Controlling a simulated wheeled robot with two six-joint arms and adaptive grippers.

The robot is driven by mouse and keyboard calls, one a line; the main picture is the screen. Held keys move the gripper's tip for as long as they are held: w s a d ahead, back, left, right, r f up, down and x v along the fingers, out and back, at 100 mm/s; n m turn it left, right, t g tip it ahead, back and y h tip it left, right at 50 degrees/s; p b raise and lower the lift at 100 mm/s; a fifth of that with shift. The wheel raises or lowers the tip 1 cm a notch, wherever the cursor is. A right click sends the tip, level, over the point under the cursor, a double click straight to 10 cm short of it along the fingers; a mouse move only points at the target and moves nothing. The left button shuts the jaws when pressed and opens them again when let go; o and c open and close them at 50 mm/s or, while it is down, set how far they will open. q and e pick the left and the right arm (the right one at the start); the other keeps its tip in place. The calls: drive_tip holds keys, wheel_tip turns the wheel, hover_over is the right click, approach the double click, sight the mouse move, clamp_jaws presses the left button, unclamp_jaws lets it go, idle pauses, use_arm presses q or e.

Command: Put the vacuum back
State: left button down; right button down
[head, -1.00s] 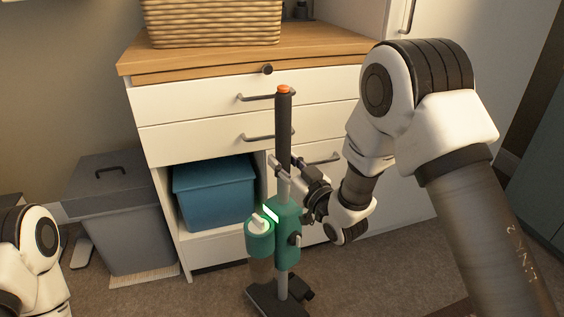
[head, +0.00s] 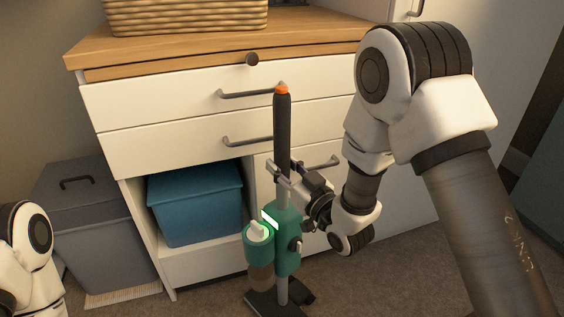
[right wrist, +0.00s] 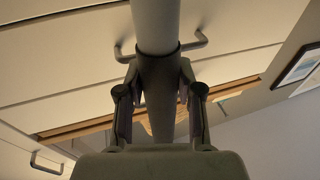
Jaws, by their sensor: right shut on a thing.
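The vacuum (head: 289,240) stands upright in the middle of the head view. It has a teal body with a lit strip, a dark handle with an orange top, and a dark floor head (head: 280,303). Of my left arm only a white part shows at the lower left; the left gripper is out of view. No dock or stand for the vacuum can be made out.
A white drawer cabinet (head: 180,103) with a wooden top stands close behind the vacuum. A wicker basket (head: 185,14) is on top. A blue bin (head: 196,203) sits in the open shelf. A grey lidded bin (head: 101,225) stands left. Carpet is clear right of the vacuum.

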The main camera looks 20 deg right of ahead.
drive_tip(key=c, duration=1.1)
unclamp_jaws()
drive_tip(key=o, duration=0.4)
drive_tip(key=shift+c, duration=0.2)
